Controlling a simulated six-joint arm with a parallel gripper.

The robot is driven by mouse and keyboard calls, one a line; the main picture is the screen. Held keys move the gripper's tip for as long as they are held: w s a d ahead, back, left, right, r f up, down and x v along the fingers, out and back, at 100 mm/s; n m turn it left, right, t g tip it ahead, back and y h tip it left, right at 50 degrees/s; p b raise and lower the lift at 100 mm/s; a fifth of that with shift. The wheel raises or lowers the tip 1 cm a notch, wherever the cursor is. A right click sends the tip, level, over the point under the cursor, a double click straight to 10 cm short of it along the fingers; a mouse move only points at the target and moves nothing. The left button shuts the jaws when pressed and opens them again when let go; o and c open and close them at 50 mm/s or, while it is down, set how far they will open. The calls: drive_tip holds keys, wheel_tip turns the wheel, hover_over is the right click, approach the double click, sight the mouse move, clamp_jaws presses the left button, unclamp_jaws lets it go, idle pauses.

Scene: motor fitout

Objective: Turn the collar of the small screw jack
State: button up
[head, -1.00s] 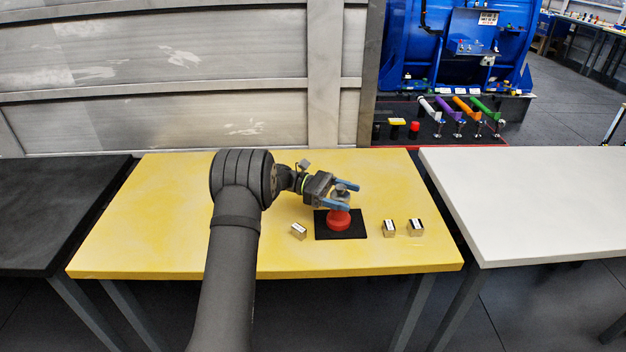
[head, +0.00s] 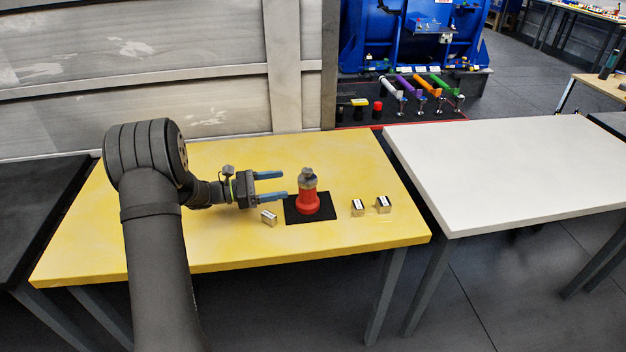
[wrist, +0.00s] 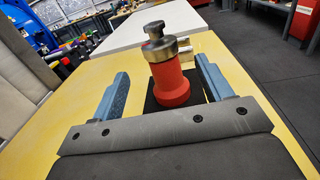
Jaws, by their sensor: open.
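The small screw jack has a red body (head: 307,202) and a grey metal collar (head: 308,184) with a smaller knob on top. It stands upright on a black mat (head: 292,212) on the yellow table. My gripper (head: 272,186) is to the left of the jack in the head view, open and empty, its blue fingers pointing toward the jack. In the wrist view the jack's red body (wrist: 170,82) and collar (wrist: 160,48) stand ahead, in line with the gap between the spread fingers (wrist: 163,85). The fingers appear apart from the jack.
A small metal block (head: 269,217) lies left of the mat, close below my gripper. Two more blocks (head: 358,207) (head: 383,204) sit to its right. The yellow table (head: 330,241) is otherwise clear. A white table (head: 500,170) stands at the right.

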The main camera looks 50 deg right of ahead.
sight(313, 180)
drive_tip(key=x, duration=1)
drive_tip(key=shift+s+d, duration=0.25)
drive_tip(key=shift+d, duration=0.1)
drive_tip(key=c, duration=1)
